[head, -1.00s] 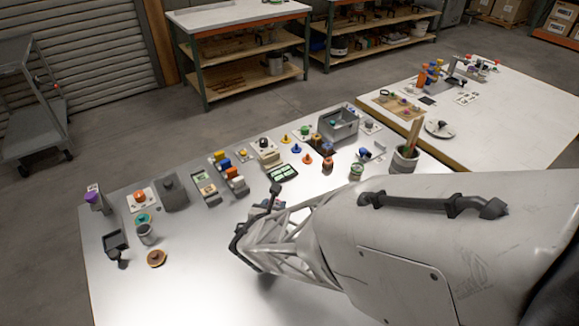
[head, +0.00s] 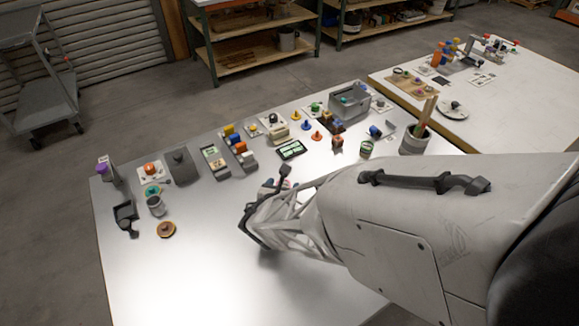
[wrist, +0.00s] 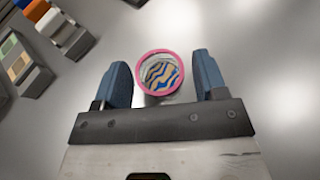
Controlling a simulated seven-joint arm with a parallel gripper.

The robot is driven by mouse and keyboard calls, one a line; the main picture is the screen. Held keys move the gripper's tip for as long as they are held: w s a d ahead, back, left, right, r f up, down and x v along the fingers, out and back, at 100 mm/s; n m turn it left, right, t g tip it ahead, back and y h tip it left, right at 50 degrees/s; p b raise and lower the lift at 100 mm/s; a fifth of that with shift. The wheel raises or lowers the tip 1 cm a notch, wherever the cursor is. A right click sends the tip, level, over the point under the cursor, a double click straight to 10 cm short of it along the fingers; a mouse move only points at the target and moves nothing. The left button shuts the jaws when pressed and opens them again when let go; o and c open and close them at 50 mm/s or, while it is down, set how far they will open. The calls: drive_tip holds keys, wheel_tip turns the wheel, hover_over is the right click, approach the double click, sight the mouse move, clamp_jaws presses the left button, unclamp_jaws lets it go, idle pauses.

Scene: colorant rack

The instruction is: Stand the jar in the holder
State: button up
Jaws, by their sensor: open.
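In the wrist view a round jar (wrist: 160,74) with a pink rim and wavy blue, tan and white stripes inside it is seen from above. It stands between the two blue fingers of my open gripper (wrist: 161,70), with a visible gap on each side. In the head view my gripper (head: 268,188) is low over the front middle of the metal table, and the jar is mostly or wholly hidden by it. I cannot tell for sure which of the small fixtures on the table is the holder.
Block racks (head: 238,152) and a flat green-celled tray (head: 291,149) lie beyond my gripper. A brown disc (head: 166,229) and a grey cup (head: 156,206) are at the left. A pot of sticks (head: 415,138) stands at the right. The front left tabletop is clear.

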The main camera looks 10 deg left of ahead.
drive_tip(key=shift+r, duration=0.15)
drive_tip(key=shift+v, duration=6)
